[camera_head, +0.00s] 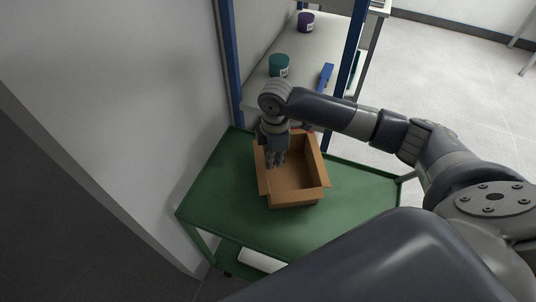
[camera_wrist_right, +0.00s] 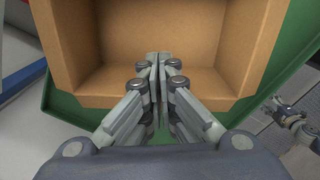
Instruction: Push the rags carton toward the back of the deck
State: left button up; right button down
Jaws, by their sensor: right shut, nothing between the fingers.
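The open-topped brown carton (camera_head: 312,197) stands upright on the green deck (camera_head: 224,192) of a cart. Its inside looks empty, and no rags or label can be read. My right gripper (camera_head: 274,162) points down at the carton's far left part, with its fingers shut and empty. In the right wrist view the closed fingertips (camera_wrist_right: 158,60) overlap the carton's near wall (camera_wrist_right: 100,82). I cannot tell whether they touch it. My left gripper is not in view.
A rack with blue posts (camera_head: 232,60) stands behind the cart. Its shelf holds a green jar (camera_head: 279,66), a purple jar (camera_head: 306,22) and a blue object (camera_head: 325,76). A grey wall (camera_head: 130,100) is at left. The deck is bare on both sides of the carton.

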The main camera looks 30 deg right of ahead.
aim_at(274, 180)
notch_tip(274, 180, down, 8)
jog(key=shift+r+p, duration=0.25)
jog(key=shift+p, duration=0.2)
jog(key=a, duration=0.1)
jog(key=w+a+p, duration=0.1)
jog(key=a, duration=0.1)
jog(key=shift+a, duration=0.5)
jog(key=a, duration=0.2)
jog(key=w+a+p, duration=0.1)
jog(key=a, duration=0.1)
jog(key=shift+w+a, duration=0.15)
jog(key=shift+a, duration=0.2)
